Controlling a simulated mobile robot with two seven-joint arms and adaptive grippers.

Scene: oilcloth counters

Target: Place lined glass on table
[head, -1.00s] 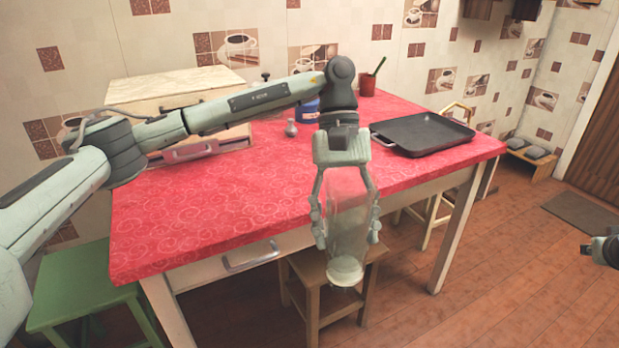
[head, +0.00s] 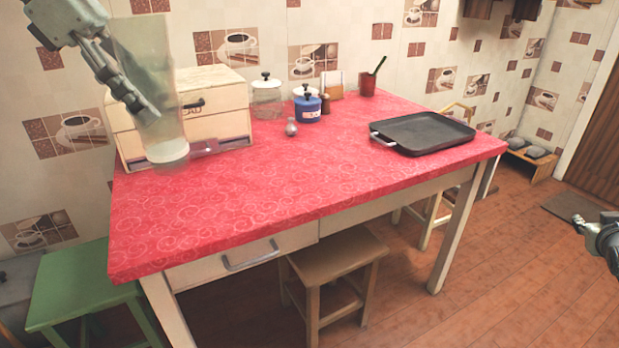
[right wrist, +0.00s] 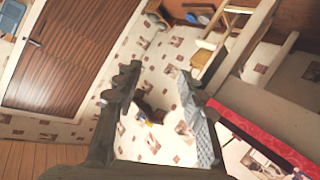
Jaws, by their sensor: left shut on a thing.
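The clear glass (head: 160,110) is tall, with a pale thick base, and is held slightly tilted at the upper left of the head view. My left gripper (head: 138,98) is shut on its side. The glass appears in front of the bread box, over the back left of the red-covered table (head: 230,205); I cannot tell how far its base is above the cloth. Any lines on the glass are not clear. My right gripper (head: 603,232) is partly in view at the right edge, away from the table. In the right wrist view its fingers (right wrist: 160,103) are apart and empty.
A cream bread box (head: 215,105), a glass jar (head: 267,98), a blue pot (head: 307,110) and a small grey shaker (head: 291,128) stand at the back. A black tray (head: 425,133) lies at the right. The table's front and middle are clear. Stools (head: 335,255) stand below.

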